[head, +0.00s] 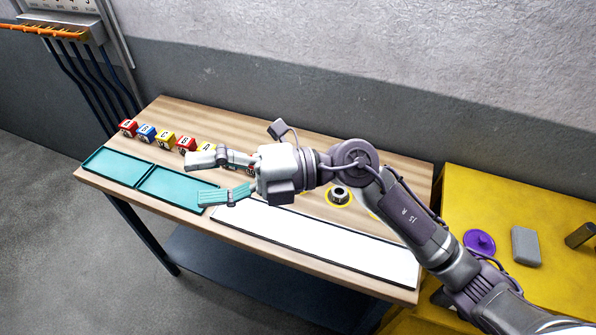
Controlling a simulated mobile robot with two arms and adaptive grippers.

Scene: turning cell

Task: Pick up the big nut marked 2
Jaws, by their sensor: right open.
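A dark nut-like ring with a pale top (340,194) sits on a yellow circle on the wooden table (400,167), just below my right arm. No number can be read on it, so I cannot tell whether it is the big nut marked 2. Part of another yellow circle shows beside it, mostly hidden by my arm. My right gripper (207,178) is open, with its fingers apart and nothing seen between them. It is over the left half of the table, left of the nut and near the lettered blocks. My left gripper is not in view.
Several lettered red, blue and yellow blocks (166,140) line the table's back left. A teal two-part tray (117,167) and a white panel (320,240) lie along the front. A yellow surface (465,200) at right holds a purple disc (479,242) and a grey block (525,246).

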